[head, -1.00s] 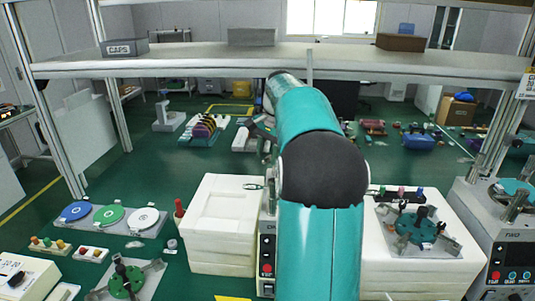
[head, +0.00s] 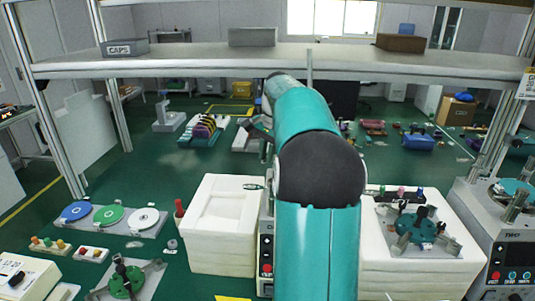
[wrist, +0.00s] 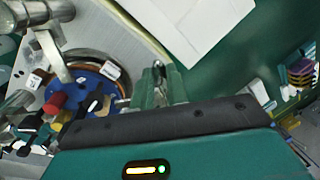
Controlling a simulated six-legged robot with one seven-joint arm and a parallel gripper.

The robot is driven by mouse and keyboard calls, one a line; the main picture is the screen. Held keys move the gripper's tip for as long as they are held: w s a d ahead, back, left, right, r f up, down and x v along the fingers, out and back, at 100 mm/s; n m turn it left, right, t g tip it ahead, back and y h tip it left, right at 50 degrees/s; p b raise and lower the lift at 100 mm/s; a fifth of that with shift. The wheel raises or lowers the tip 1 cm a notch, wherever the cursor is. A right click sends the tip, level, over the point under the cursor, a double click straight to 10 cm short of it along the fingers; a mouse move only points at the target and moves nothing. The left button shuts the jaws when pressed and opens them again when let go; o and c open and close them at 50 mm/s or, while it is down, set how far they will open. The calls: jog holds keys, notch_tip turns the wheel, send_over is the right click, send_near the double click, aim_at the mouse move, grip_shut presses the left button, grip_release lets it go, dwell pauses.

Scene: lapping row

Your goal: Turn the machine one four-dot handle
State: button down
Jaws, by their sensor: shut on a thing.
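In the wrist view, my gripper (wrist: 160,82) is low at the edge of a machine's round plate, with its green fingers close together. It is shut on a small handle whose body is mostly hidden between the fingers; I cannot read its dots. Left of the fingers is a blue disc (wrist: 88,82) in a brown-rimmed round opening, with small white marked tags (wrist: 110,70) and a red knob (wrist: 54,103). In the head view, my teal arm hides the gripper and most of the machine; a strip of its front panel (head: 266,250) with a red button shows.
A white block stack (head: 222,245) stands left of my arm, and a white bench with a green fixture (head: 422,228) stands right. A second machine (head: 500,262) is at the far right. A shelf beam (head: 200,65) crosses above. Colored discs (head: 110,215) lie at left.

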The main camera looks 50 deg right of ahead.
jog(key=shift+w+d+m+g+h, duration=0.15)
jog(key=shift+w+d+m+h, duration=0.2)
jog(key=shift+w+m, duration=1.1)
jog(key=shift+w+d+m+g+h, duration=0.1)
jog(key=shift+w+d+m+h, duration=0.3)
jog(key=shift+m, duration=1.95)
jog(key=shift+w+d+m+g+h, duration=0.2)
jog(key=shift+w+m, duration=0.8)
jog(key=shift+m, duration=0.9)
jog(key=c, duration=1.4)
grip_release()
jog(key=shift+r, duration=0.1)
jog(key=r, duration=0.4)
jog(key=s+a+r, duration=0.1)
jog(key=r, duration=0.4)
jog(key=a+r, duration=0.1)
jog(key=r, duration=0.3)
jog(key=shift+s+r, duration=0.15)
jog(key=shift+s, duration=0.15)
